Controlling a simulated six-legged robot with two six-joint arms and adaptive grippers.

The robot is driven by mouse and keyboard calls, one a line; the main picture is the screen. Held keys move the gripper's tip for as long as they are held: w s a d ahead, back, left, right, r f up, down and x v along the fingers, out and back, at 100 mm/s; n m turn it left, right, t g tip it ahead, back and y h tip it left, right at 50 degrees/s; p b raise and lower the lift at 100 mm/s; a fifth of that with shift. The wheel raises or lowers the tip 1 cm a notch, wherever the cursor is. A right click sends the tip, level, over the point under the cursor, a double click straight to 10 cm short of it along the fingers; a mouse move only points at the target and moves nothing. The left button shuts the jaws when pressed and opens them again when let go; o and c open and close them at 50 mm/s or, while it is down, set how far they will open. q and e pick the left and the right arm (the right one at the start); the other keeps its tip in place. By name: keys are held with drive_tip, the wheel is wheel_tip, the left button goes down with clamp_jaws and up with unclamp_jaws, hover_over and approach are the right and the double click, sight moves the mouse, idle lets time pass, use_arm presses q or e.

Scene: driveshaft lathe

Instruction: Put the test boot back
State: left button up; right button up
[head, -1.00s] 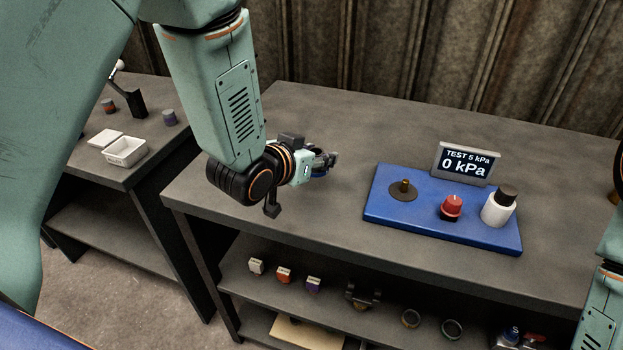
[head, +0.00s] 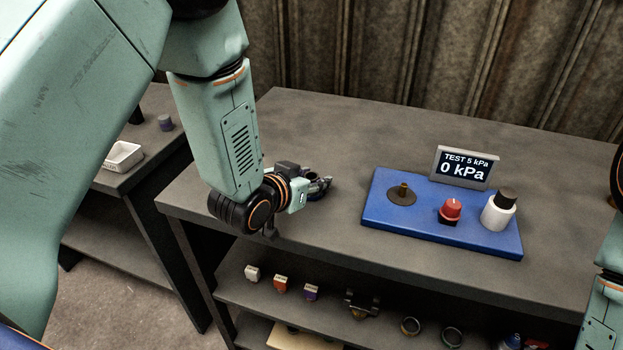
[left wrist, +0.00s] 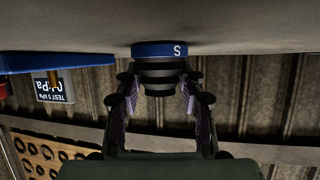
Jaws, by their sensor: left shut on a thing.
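The test boot (left wrist: 160,72) is a dark ribbed piece with a blue collar (left wrist: 160,49) marked "S". It sits between the fingers of my left gripper (left wrist: 158,98), which is shut on it. In the wrist view, which shows the bench upside down, the blue collar is at the bench top; I cannot tell whether it touches. In the head view my left gripper (head: 320,187) is low over the bench's left part, left of the blue test panel (head: 440,228); the boot is mostly hidden there. My right gripper is out of view.
The blue panel carries a brass fitting on a dark disc (head: 402,194), a red knob (head: 450,209), a white cylinder with black cap (head: 498,211) and a display (head: 465,167) reading 0 kPa. Small parts lie on the shelf below (head: 350,275). The bench (head: 330,125) behind the gripper is clear.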

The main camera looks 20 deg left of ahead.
use_arm(q)
drive_tip(key=shift+s+f, duration=0.45)
drive_tip(key=shift+f, duration=0.15)
drive_tip(key=o, duration=1.3)
drive_tip(key=shift+f, duration=0.1)
drive_tip(key=shift+c, duration=0.2)
drive_tip(key=shift+w+r, duration=0.1)
drive_tip(key=shift+r, duration=0.35)
drive_tip(key=shift+a+r+p, duration=0.15)
drive_tip(key=shift+r+p, duration=0.05)
drive_tip(key=shift+p, duration=0.1)
drive_tip(key=v, duration=0.3)
drive_tip(key=p+v, duration=0.1)
drive_tip(key=v, duration=0.6)
drive_tip(key=shift+w+r, duration=0.15)
drive_tip(key=shift+r, duration=0.15)
drive_tip(key=shift+s+a+r+p, duration=0.1)
drive_tip(key=shift+s+r+p, duration=0.1)
drive_tip(key=shift+s+p, duration=0.15)
drive_tip(key=shift+s+r, duration=0.2)
drive_tip(key=shift+s, duration=0.2)
